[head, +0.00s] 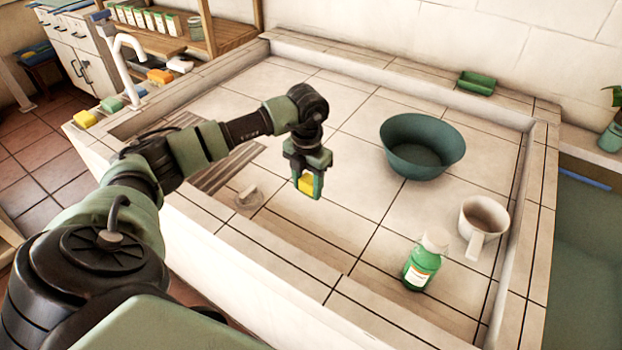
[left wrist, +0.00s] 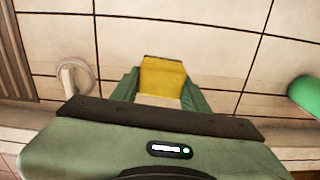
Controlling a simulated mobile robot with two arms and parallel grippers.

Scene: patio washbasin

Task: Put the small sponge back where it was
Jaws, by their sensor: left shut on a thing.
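My left gripper (head: 309,188) is shut on a small yellow sponge (head: 306,183) and holds it above the tiled basin floor. In the left wrist view the sponge (left wrist: 163,78) sits between the two green fingers. On the basin's left rim, near the white tap (head: 128,60), lie another yellow sponge (head: 85,118), a green sponge (head: 111,104) and an orange block (head: 160,76). A green dish (head: 477,83) stands on the back rim and looks empty. My right gripper is not in view.
A dark green bowl (head: 421,145), a white mug (head: 484,225) and a green bottle with a white cap (head: 422,262) stand in the basin to the right of my gripper. A pale round piece (head: 248,196) is on the floor at left. The basin's middle back is clear.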

